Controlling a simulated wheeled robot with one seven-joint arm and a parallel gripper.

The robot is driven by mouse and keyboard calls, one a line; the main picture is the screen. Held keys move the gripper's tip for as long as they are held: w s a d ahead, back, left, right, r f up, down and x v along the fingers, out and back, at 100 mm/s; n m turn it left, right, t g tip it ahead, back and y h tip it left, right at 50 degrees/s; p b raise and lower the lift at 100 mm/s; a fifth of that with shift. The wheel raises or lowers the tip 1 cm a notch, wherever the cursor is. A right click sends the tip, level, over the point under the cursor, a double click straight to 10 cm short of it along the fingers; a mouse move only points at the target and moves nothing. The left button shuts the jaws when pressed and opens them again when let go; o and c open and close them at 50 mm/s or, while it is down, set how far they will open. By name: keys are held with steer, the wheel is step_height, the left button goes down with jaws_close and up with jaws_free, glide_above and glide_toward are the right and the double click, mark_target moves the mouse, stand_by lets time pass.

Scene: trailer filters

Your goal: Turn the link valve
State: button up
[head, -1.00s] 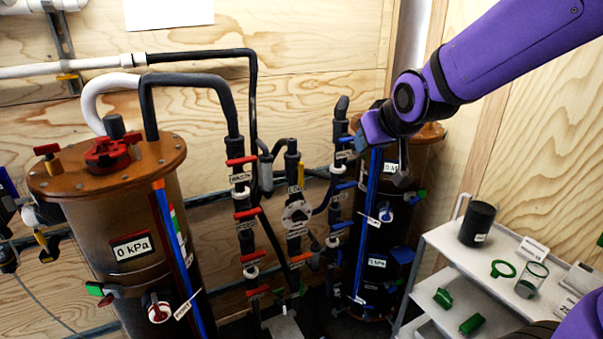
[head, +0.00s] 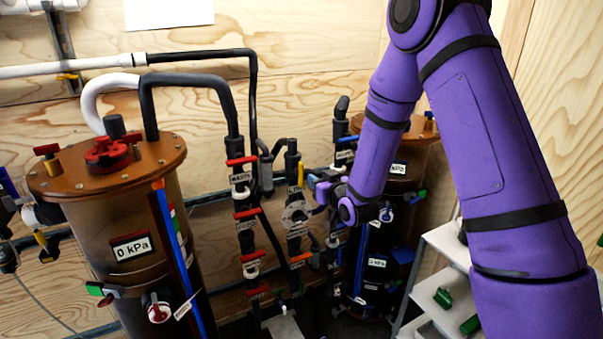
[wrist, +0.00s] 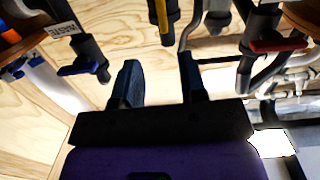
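The link valve is probably the yellow-marked fitting (head: 299,175) on the dark middle pipe in the head view; its label is too small to read surely. In the wrist view a dark pipe end with a yellow strip (wrist: 164,25) hangs ahead of my gripper, in line with the gap between the fingers. My gripper (wrist: 160,75) is open and empty, its two dark fingers apart and not visibly touching the pipe. In the head view my gripper (head: 318,187) is just right of the middle pipe, small and partly hidden by my wrist.
A red-handled valve (wrist: 278,45) is at right in the wrist view, and a blue-handled one (wrist: 80,69) at left. In the head view a brown filter tank (head: 130,215) stands at left, another (head: 415,150) behind my arm. A white shelf (head: 445,245) is at right.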

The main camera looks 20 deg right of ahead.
mark_target(303, 173)
steer(key=shift+t+y, duration=0.3)
steer(key=shift+t, duration=0.1)
steer(key=x, duration=0.3)
steer(key=f+x, duration=0.1)
steer(key=x, duration=0.3)
steer(key=f+x, duration=0.1)
steer(key=x, duration=0.3)
steer(key=shift+s+a+f, duration=0.1)
steer(key=shift+f, duration=0.15)
jaws_close()
